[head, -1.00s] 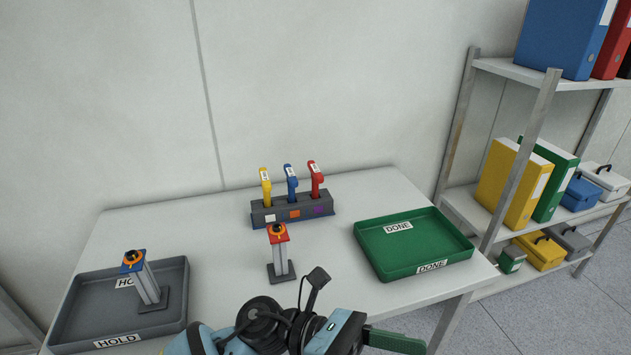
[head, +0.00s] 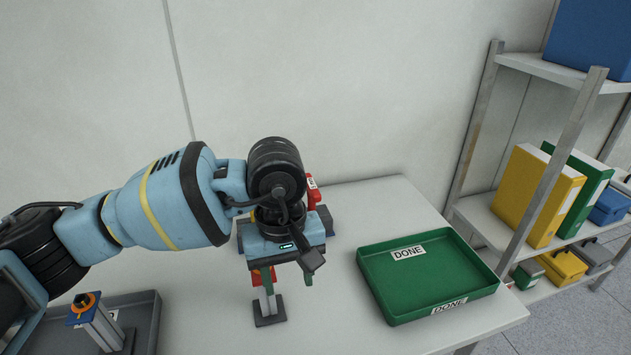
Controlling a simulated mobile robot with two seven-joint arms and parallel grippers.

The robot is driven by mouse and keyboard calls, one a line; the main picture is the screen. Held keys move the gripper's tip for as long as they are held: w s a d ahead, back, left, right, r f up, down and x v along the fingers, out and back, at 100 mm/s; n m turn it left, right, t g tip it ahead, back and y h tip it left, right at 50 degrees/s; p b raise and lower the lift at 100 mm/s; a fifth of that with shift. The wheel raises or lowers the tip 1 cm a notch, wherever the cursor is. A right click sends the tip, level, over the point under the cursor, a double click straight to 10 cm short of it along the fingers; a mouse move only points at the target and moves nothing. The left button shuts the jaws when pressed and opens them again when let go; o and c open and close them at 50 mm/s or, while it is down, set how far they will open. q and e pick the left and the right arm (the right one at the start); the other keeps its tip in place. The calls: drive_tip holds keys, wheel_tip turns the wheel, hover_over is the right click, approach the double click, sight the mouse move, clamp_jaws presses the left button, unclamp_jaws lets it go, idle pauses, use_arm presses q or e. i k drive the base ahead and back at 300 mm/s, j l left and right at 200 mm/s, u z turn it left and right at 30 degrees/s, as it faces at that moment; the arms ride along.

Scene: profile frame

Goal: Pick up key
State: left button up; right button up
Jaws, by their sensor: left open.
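The red key (head: 313,192) stands upright in the dark rack (head: 327,222), which is mostly hidden behind my left arm. A sliver of the yellow key (head: 254,216) shows beside the wrist; the blue key is hidden. My left gripper (head: 282,276) is open, pointing down in front of the rack. My right gripper is out of view.
The green DONE tray (head: 372,290) is empty at the right of the white table (head: 375,205). The grey HOLD tray (head: 148,318) at lower left holds a blue-topped post (head: 96,318). A metal shelf (head: 478,140) with binders stands at right.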

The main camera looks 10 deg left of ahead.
sight(314, 195)
drive_tip(key=i, duration=1.05)
